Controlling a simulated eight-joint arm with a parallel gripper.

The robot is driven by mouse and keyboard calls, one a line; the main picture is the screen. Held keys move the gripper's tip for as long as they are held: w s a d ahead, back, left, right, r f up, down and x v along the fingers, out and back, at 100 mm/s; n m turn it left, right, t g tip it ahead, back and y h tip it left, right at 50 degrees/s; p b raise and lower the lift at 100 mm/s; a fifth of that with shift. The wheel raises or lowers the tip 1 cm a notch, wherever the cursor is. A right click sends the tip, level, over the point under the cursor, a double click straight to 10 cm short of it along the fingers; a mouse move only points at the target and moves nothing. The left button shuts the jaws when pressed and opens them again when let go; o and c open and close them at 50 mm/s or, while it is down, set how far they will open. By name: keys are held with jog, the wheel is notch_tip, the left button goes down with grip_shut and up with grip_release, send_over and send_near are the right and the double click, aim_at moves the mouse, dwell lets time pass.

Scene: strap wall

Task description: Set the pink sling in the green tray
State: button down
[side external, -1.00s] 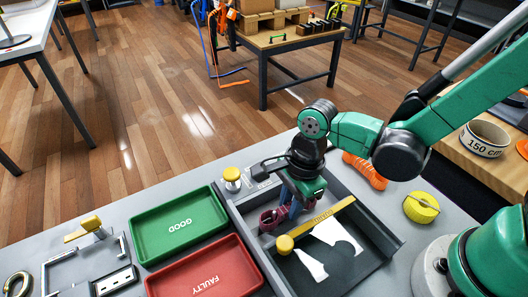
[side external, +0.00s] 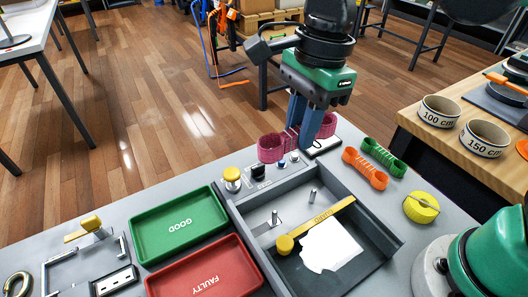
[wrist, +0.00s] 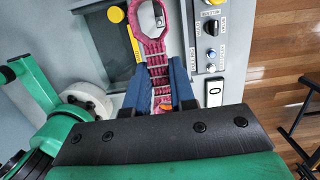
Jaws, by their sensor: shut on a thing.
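The pink sling (side external: 271,148) has a loop at each end and a ribbed middle. My gripper (side external: 301,143) is shut on its middle and holds it raised around the back edge of the grey fixture. One loop shows left of my blue fingers and the other right of them. In the wrist view the sling (wrist: 150,35) runs between the fingers (wrist: 160,88), with one loop beyond them; its near end is mostly hidden. The green tray (side external: 165,212), marked GOOD, lies empty to the front left, apart from the sling.
The red FAULTY tray (side external: 205,268) is empty beside the green one. The grey fixture (side external: 370,222) has upright pegs and a yellow bar (side external: 320,222). A yellow-topped post (side external: 232,176) stands between the green tray and sling. Orange (side external: 364,168) and green slings (side external: 384,156) lie at right.

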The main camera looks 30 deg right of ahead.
notch_tip(320, 180, up, 3)
jog(key=shift+a+f, duration=0.1)
jog(key=shift+w+a, duration=0.25)
jog(key=shift+w, duration=0.05)
jog(key=w+a+f, duration=0.4)
jog(key=w+a, duration=0.1)
jog(key=a, duration=0.2)
send_over(178, 226)
jog(key=f, duration=0.9)
jog(key=shift+d+f, duration=0.25)
jog(key=shift+f, duration=2.65)
jog(key=shift+f, duration=0.2)
